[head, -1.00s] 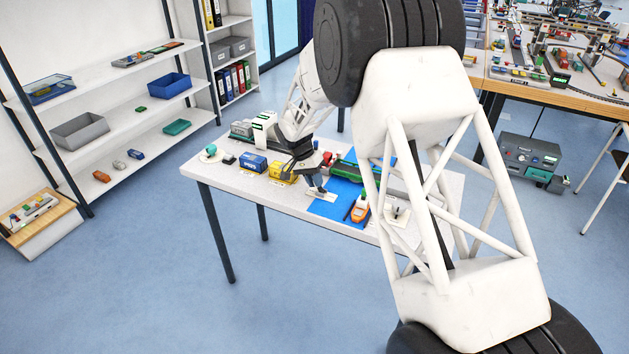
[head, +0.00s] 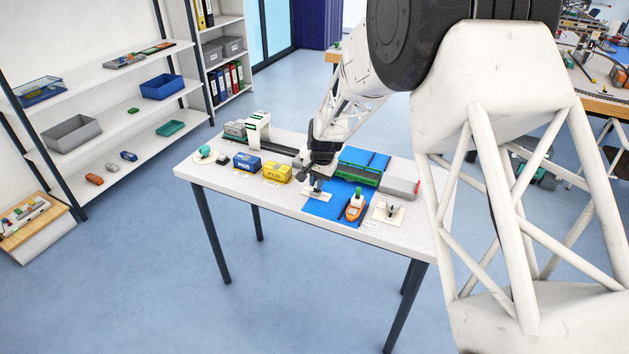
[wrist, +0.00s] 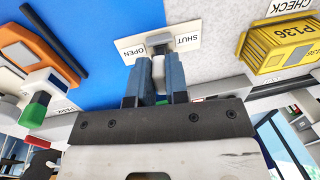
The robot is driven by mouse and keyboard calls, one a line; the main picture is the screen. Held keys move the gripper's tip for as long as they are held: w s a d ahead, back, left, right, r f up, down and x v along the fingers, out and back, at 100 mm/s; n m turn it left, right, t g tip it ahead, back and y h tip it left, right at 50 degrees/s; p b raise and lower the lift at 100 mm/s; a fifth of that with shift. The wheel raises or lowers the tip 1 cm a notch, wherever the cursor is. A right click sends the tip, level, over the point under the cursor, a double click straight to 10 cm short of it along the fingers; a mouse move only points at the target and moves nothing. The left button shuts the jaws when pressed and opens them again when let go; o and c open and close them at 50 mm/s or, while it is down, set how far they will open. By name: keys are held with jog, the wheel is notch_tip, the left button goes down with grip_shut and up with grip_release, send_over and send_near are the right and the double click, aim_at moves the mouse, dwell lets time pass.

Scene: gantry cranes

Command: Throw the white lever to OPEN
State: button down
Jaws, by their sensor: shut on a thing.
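The white lever (wrist: 158,68) stands on a small white plate marked OPEN and SHUT (wrist: 186,36). In the wrist view the lever is between the two fingers of my gripper (wrist: 158,76), which are shut on it. The plate (head: 318,195) also shows in the head view, at the left edge of the blue mat. My gripper (head: 317,180) points down over it there. The fingers partly hide the lever, so its exact tilt is hard to tell.
A yellow container P136 (head: 277,172) and a blue container (head: 247,162) stand left of the plate. An orange boat (head: 355,207) lies on the blue mat (head: 322,210) to the right. Another small lever plate (head: 389,213) is further right. A white gantry crane (head: 258,132) stands at the back left.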

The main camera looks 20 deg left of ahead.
jog(key=shift+d+f+y, duration=0.1)
jog(key=shift+d+y, duration=0.3)
jog(key=shift+y, duration=0.4)
jog(key=shift+d+f+y, duration=0.1)
jog(key=shift+d+y, duration=0.25)
jog(key=shift+y, duration=0.45)
jog(key=shift+d+f, duration=0.1)
jog(key=c, duration=1.1)
grip_release()
jog(key=v, duration=0.8)
jog(key=shift+f, duration=0.1)
